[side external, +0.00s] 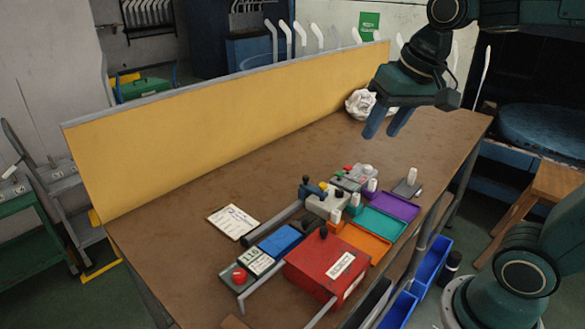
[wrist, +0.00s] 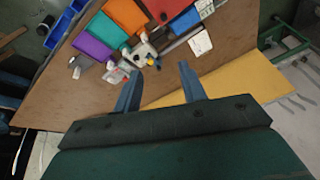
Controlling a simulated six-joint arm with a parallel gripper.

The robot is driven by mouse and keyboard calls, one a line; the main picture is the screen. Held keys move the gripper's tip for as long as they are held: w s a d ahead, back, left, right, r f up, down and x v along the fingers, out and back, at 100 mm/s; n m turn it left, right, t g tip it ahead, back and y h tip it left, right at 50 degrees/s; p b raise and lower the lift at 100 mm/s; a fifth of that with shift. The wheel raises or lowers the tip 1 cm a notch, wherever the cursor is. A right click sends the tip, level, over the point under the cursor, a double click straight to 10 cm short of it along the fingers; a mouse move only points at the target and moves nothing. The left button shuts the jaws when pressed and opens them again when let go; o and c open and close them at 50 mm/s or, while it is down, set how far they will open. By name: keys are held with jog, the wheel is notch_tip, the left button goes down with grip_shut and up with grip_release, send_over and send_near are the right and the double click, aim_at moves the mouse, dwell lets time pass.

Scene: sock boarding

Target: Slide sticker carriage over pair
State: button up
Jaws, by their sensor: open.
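My gripper (side external: 380,134) is open and empty, high above the far right part of the bench. In the wrist view its two fingers (wrist: 160,70) stand apart with nothing between them. A light grey block with dark knobs (side external: 327,204), apparently the sticker carriage, sits at the end of a dark rail (side external: 272,222). It also shows beyond the fingers in the wrist view (wrist: 144,52). A flat blue piece (side external: 280,241), perhaps the pair, lies on a grey board beside the rail. My gripper touches none of these.
A red box (side external: 318,262) stands at the front. Orange (side external: 366,242), teal (side external: 380,223) and purple (side external: 396,206) trays line the right. A clipboard (side external: 233,221) lies left of the rail. A yellow panel (side external: 220,135) closes the back. A crumpled white bundle (side external: 359,103) lies near my gripper.

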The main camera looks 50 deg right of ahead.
jog(key=w+d+m+g, duration=0.1)
jog(key=w+d+m, duration=0.15)
jog(key=w, duration=0.55)
jog(key=m+g, duration=0.3)
jog(key=m, duration=0.8)
send_over(306, 176)
notch_tip(306, 176, down, 13)
jog(key=shift+f, duration=0.2)
notch_tip(306, 176, down, 14)
jog(key=shift+a+r, duration=0.1)
jog(key=shift+r, duration=0.1)
grip_shut()
